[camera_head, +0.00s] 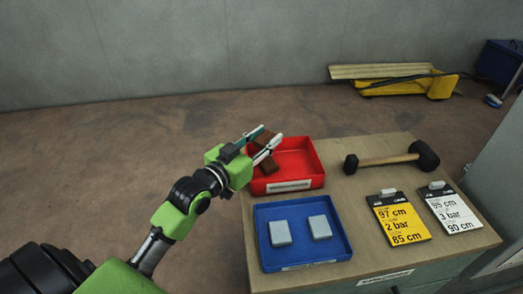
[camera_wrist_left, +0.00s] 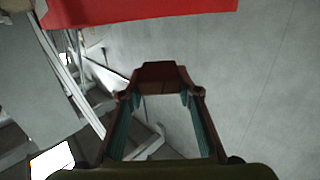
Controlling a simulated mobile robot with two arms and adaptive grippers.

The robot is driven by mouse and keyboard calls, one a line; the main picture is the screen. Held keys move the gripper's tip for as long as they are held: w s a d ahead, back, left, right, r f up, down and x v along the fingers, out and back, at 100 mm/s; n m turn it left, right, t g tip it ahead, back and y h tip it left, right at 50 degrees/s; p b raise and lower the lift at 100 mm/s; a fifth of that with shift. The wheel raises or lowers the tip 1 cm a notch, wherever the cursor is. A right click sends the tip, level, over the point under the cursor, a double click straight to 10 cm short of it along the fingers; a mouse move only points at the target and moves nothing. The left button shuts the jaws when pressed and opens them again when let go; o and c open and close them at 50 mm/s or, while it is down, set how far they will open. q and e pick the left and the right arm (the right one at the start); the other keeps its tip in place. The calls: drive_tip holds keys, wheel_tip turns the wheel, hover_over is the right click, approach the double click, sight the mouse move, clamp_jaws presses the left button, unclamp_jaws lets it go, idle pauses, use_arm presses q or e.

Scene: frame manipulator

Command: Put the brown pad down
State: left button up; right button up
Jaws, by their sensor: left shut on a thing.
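My left gripper (camera_head: 270,134) is over the left part of the red tray (camera_head: 312,165), its fingers pointing up and right in the head view. It is shut on the brown pad (camera_head: 265,161), which is partly hidden by the fingers. In the left wrist view the brown pad (camera_wrist_left: 160,74) sits between the fingertips, and a strip of the red tray (camera_wrist_left: 165,8) crosses the top. I cannot tell whether the pad touches the tray. My right gripper is in neither view.
A blue tray (camera_head: 303,261) with two light grey blocks (camera_head: 280,233) stands in front of the red tray on the table (camera_head: 360,192). A mallet (camera_head: 390,160) lies to the right. A yellow card (camera_head: 398,218) and a white card (camera_head: 450,208) lie at the right front.

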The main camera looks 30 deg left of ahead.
use_arm(q)
drive_tip(key=f, duration=0.2)
drive_tip(key=a+f, duration=0.1)
drive_tip(key=f, duration=0.1)
drive_tip(key=shift+s, duration=0.2)
drive_tip(key=shift+d, duration=0.1)
drive_tip(key=shift+f, duration=0.1)
drive_tip(key=shift+f, duration=0.6)
drive_tip(key=o, duration=1.1)
drive_tip(key=shift+r, duration=0.15)
